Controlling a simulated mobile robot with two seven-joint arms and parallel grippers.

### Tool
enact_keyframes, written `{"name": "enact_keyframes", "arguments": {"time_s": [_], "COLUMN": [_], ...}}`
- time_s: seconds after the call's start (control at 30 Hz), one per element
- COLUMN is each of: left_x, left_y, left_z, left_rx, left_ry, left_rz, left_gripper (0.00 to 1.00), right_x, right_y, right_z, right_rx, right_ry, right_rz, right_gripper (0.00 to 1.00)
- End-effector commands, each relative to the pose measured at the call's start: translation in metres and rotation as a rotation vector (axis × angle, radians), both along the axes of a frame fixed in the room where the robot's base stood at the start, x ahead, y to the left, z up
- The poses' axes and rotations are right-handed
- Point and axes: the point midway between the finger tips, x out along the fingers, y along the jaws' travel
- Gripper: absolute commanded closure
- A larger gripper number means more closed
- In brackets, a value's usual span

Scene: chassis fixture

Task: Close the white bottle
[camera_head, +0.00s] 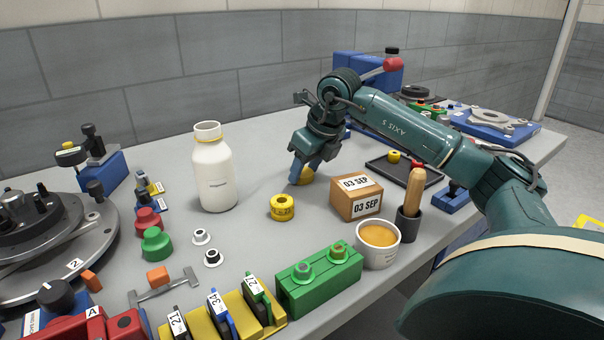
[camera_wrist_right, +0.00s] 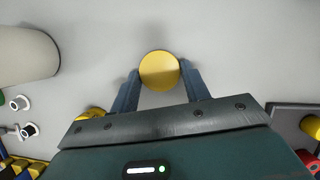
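The white bottle (camera_head: 213,172) stands upright on the grey table, left of my right gripper. Its neck is pale with a yellow ring, and no lid shows on it. Its side also shows in the right wrist view (camera_wrist_right: 25,55). A round yellow cap (camera_head: 306,176) is at my right gripper (camera_head: 299,168), low over or on the table. In the right wrist view the cap (camera_wrist_right: 160,70) lies between the two blue fingertips, close to both; whether they press on it I cannot tell. My left gripper is out of view.
A yellow ring-shaped piece (camera_head: 282,207) lies between bottle and gripper. A cardboard box (camera_head: 356,193), a cup of orange contents (camera_head: 377,242) and a dark holder (camera_head: 409,225) stand to the right. Green (camera_head: 157,243) and red knobs are left of the bottle. The table behind the bottle is clear.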

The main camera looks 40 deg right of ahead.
Motion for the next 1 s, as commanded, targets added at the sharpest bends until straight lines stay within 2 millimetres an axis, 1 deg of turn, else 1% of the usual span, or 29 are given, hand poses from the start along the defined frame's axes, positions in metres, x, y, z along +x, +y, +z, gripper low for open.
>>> {"name": "enact_keyframes", "arguments": {"time_s": [0.03,0.27,0.47,0.57,0.67,0.87,0.9,1.0], "left_x": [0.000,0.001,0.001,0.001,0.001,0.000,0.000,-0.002], "left_y": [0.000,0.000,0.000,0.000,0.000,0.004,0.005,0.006], "left_z": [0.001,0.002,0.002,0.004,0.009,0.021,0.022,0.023], "left_rx": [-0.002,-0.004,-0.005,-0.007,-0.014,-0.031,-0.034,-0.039], "left_ry": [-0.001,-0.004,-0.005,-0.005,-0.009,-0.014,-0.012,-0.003], "left_rz": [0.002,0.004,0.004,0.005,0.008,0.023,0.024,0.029], "left_gripper": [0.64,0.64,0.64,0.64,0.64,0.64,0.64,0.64], "right_x": [0.000,0.000,0.000,0.000,0.001,0.001,0.001,0.001], "right_y": [0.000,0.000,0.000,0.000,0.000,0.001,0.001,0.000], "right_z": [0.000,0.000,0.001,0.007,0.022,0.064,0.072,0.087], "right_rx": [0.000,0.000,0.000,0.000,0.001,0.002,0.003,0.001], "right_ry": [0.000,0.000,0.000,-0.003,-0.004,-0.006,-0.006,-0.003], "right_rz": [0.000,0.000,0.000,0.000,0.000,0.000,0.001,0.000], "right_gripper": [0.58,0.77,0.78,0.78,0.78,0.78,0.78,0.78]}}
